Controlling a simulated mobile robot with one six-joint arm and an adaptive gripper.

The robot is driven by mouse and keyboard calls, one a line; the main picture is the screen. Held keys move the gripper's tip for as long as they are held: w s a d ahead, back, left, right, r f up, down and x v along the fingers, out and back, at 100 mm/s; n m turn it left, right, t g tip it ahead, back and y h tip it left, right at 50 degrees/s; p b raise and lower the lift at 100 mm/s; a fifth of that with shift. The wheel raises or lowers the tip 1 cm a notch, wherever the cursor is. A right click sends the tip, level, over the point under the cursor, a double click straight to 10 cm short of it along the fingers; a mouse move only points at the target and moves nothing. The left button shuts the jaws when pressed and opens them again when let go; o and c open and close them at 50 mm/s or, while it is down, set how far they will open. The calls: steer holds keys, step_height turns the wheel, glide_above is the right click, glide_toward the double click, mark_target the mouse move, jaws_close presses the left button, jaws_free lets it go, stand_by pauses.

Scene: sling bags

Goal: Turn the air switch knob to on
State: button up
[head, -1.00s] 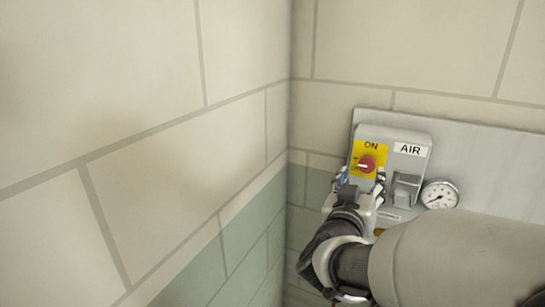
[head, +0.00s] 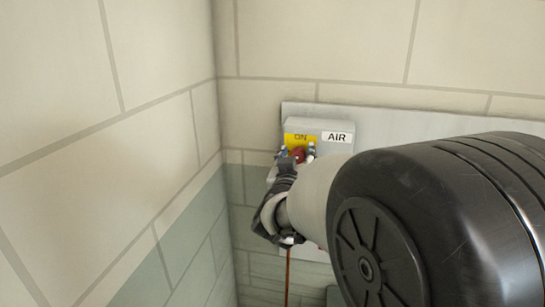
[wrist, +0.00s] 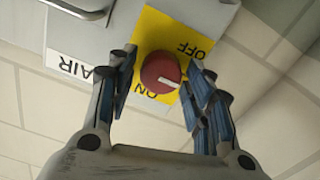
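The red air switch knob (wrist: 160,72) sits on a yellow label plate (wrist: 150,30) marked ON and OFF, upside down in the wrist view. Its white pointer line lies towards the lower right there, between the two words and not squarely on either. My gripper (wrist: 163,78) is open, with one finger on each side of the knob and a small visible gap at both sides. In the head view the knob (head: 298,155) shows between the fingertips, below the ON word; its pointer is not clear there.
The grey switch box (head: 331,126) with an AIR label is mounted on a grey panel (head: 420,121) near a wall corner. The tiled left wall (head: 100,120) is close to my gripper. My arm hides the gauge and the lower panel in the head view.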

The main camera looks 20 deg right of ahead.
steer(key=c, duration=0.8)
steer(key=shift+m+b, duration=0.3)
steer(key=shift+b, duration=0.05)
steer(key=m+b, duration=0.2)
steer(key=shift+f+m+b, duration=0.15)
steer(key=shift+m+b, duration=0.15)
steer(key=shift+b, duration=0.05)
steer(key=m+b, duration=0.4)
steer(key=m, duration=0.1)
steer(key=shift+s+d+m+b, duration=0.1)
steer(key=shift+d+m+b, duration=0.05)
steer(key=shift+m+b, duration=0.15)
steer(key=m+b, duration=0.4)
steer(key=m, duration=0.1)
steer(key=shift+f, duration=0.1)
steer(key=shift+m+b, duration=1.15)
steer(key=shift+m, duration=0.85)
